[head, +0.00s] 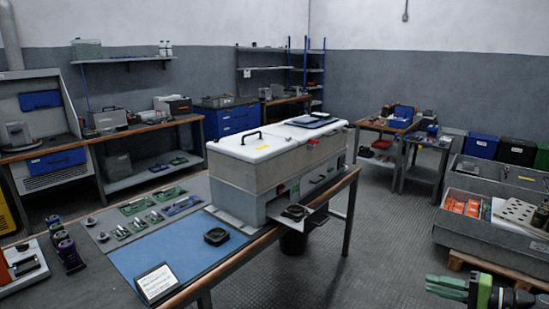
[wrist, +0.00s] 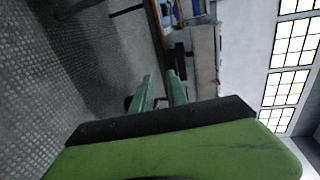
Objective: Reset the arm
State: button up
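My gripper (head: 432,285) is at the lower right of the head view, with green fingers pointing left over the open floor. It is raised and apart from the workbench and the grey bin. In the wrist view my gripper (wrist: 160,82) shows two green fingers with a clear gap between them. It is open and I see nothing held. The wrist view is turned on its side, with floor at left and windows at right.
A workbench (head: 187,290) carries a white-lidded machine (head: 258,148), a blue mat (head: 180,250) and a black part (head: 216,236). A grey bin (head: 480,240) with orange items stands at right, close to my arm. The floor (head: 390,215) between them is clear.

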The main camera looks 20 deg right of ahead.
jog(key=w+a+f+n+g, duration=0.3)
jog(key=w+a+f+g, duration=0.25)
jog(key=w+a, duration=0.5)
jog(key=w+a+f+n+g, duration=0.2)
jog(key=w+a+f+g, duration=0.35)
jog(key=a, duration=0.75)
jog(key=w+a+f+n+g+h, duration=0.1)
jog(key=w+a+f+n+h, duration=0.15)
jog(key=a, duration=0.55)
jog(key=w+a+f+n+g+h, duration=0.1)
jog(key=a+f+n+h, duration=0.15)
jog(key=a, duration=0.65)
jog(key=w+a+f+n+g+h, duration=0.1)
jog(key=w+a+f+n+h, duration=0.15)
jog(key=a, duration=0.55)
notch_tip(320, 180, up, 22)
jog(key=p, duration=2.2)
jog(key=shift+s+d, duration=0.15)
jog(key=shift+d, duration=0.25)
